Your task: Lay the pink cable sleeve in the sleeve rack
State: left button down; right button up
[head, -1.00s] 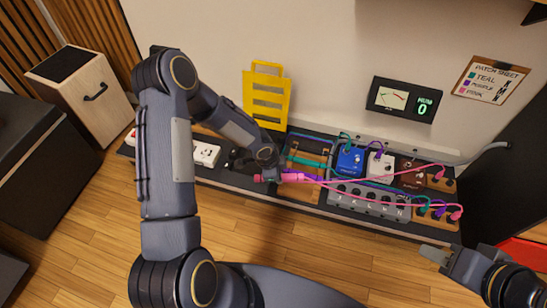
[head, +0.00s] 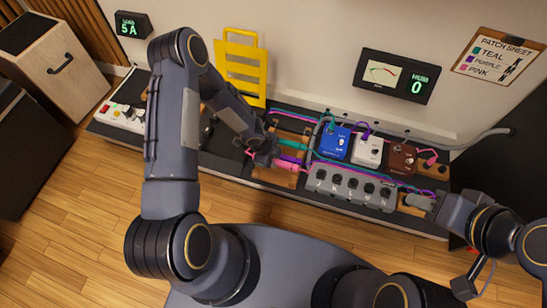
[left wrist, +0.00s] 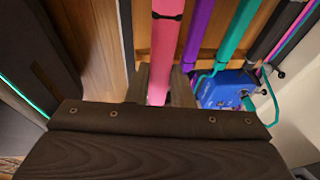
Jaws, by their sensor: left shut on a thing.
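The pink cable sleeve (head: 279,164) lies at the wooden sleeve rack (head: 283,178), beside the teal and purple sleeves. In the left wrist view the pink sleeve (left wrist: 163,50) runs straight down into my left gripper (left wrist: 163,92), parallel to the purple sleeve (left wrist: 197,38) and teal sleeve (left wrist: 235,35). My left gripper (head: 262,155) is shut on the pink sleeve; the fingers partly hide it. I cannot tell whether the sleeve touches the rack floor. My right gripper (head: 420,203) is at the lower right wooden jack block (head: 412,211); its finger opening is unclear.
A blue pedal (head: 334,141), a white pedal (head: 368,150) and a brown pedal (head: 402,157) stand right of the rack. A grey switch unit (head: 348,188) lies in front of them. A yellow slotted holder (head: 240,68) stands behind. A white power strip (head: 118,115) lies left.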

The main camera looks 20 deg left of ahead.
pick_arm(q)
jog(key=shift+f+b, duration=3.45)
jog(key=shift+f, duration=0.55)
jog(key=c, duration=1.2)
grip_release()
jog(key=shift+r, duration=0.1)
jog(key=p+v, duration=0.3)
jog(key=v, duration=0.3)
jog(key=shift+r+p, duration=0.2)
jog(key=shift+p, duration=0.15)
jog(key=shift+s+a+r, duration=0.15)
jog(key=shift+a+r, duration=0.1)
jog(key=shift+r, duration=0.3)
